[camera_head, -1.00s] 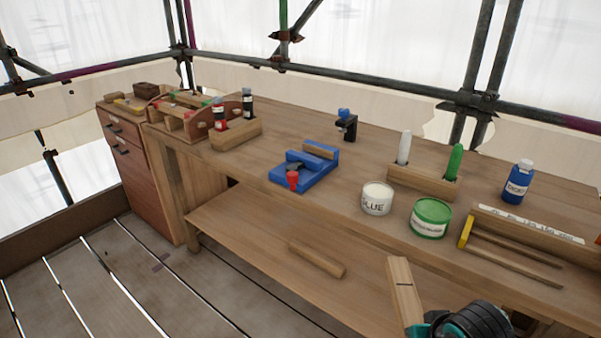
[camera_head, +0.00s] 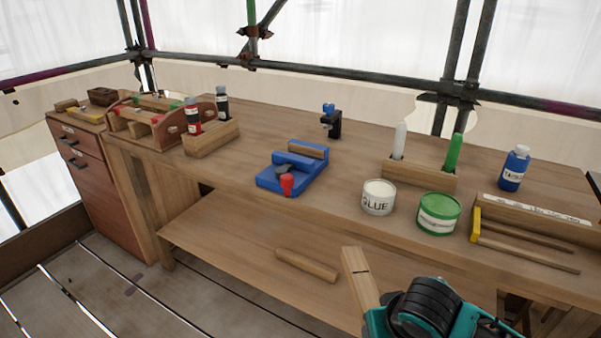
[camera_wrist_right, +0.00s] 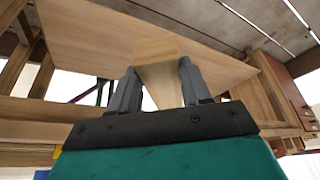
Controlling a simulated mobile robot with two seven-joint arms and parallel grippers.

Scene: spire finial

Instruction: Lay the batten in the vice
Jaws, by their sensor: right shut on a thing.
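The batten (camera_head: 358,281) is a pale wooden strip with a dark line across it. In the head view it stands tilted in front of the bench's front edge, at the lower middle. My right gripper is shut on it; the wrist view shows both fingers (camera_wrist_right: 157,88) on either side of the batten (camera_wrist_right: 155,50). In the head view my right arm hides the batten's lower end. The blue vice (camera_head: 292,172) sits on the bench top, up and left of the batten, with a red handle (camera_head: 287,184) and a wooden piece at its back jaw. My left gripper is not in view.
The bench top (camera_head: 340,160) has a glue tin (camera_head: 378,197), a green tin (camera_head: 438,213), a block with white and green markers (camera_head: 420,178) and a blue bottle (camera_head: 514,169) right of the vice. A wooden piece (camera_head: 307,265) lies on the lower shelf.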

